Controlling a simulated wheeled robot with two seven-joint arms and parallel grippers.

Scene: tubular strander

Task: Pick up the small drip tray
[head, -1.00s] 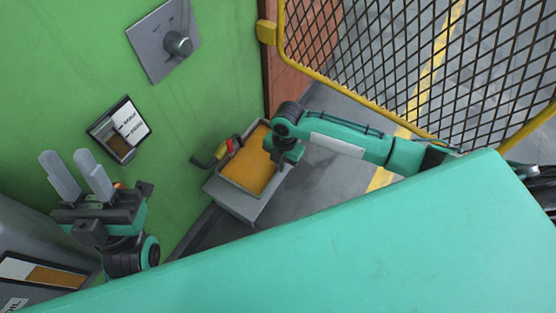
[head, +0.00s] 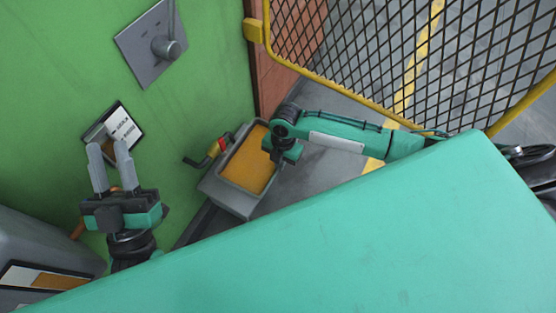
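A larger grey bin (head: 228,198) with an orange-brown inside stands at the wall's foot. My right gripper (head: 285,155) hangs over its right edge; its fingers are hidden.
A grey plate with a knob (head: 165,48) is on the green wall. A red, yellow and black handle (head: 210,153) sits beside the bin. A yellow-framed mesh guard (head: 400,60) fills the upper right. A grey oil box (head: 45,245) stands at lower left.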

